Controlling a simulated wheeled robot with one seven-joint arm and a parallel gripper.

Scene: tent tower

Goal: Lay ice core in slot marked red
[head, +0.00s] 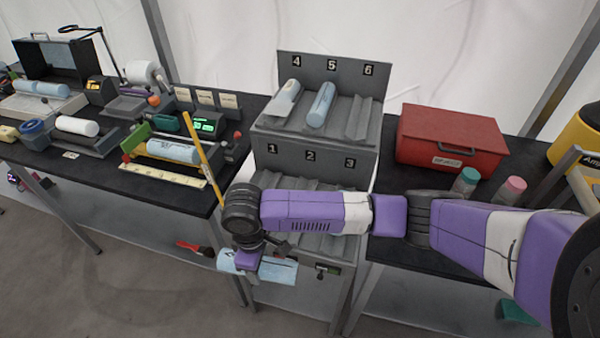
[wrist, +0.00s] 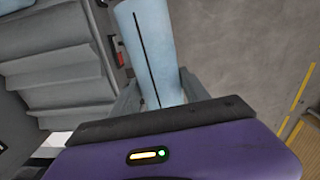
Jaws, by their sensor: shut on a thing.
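A pale blue ice core (head: 279,271) with a dark lengthwise line is in my gripper (head: 256,264), low in front of the grey rack (head: 315,143). In the wrist view the core (wrist: 147,45) passes between the two fingers of my gripper (wrist: 158,94), which is shut on it. The rack has an upper tier labelled 4, 5, 6 and a lower tier labelled 1, 2, 3. Two cores (head: 320,105) lie in upper slots under 4 and 5; the slot under 6 looks empty. My arm hides much of the lower tier. I cannot tell a red-marked slot here.
A red case (head: 452,138) and small capped jars (head: 466,180) stand on the right table. The left table (head: 110,180) is crowded with instruments, another core (head: 173,151) and a yellow upright rod (head: 201,154). The floor in front is mostly clear.

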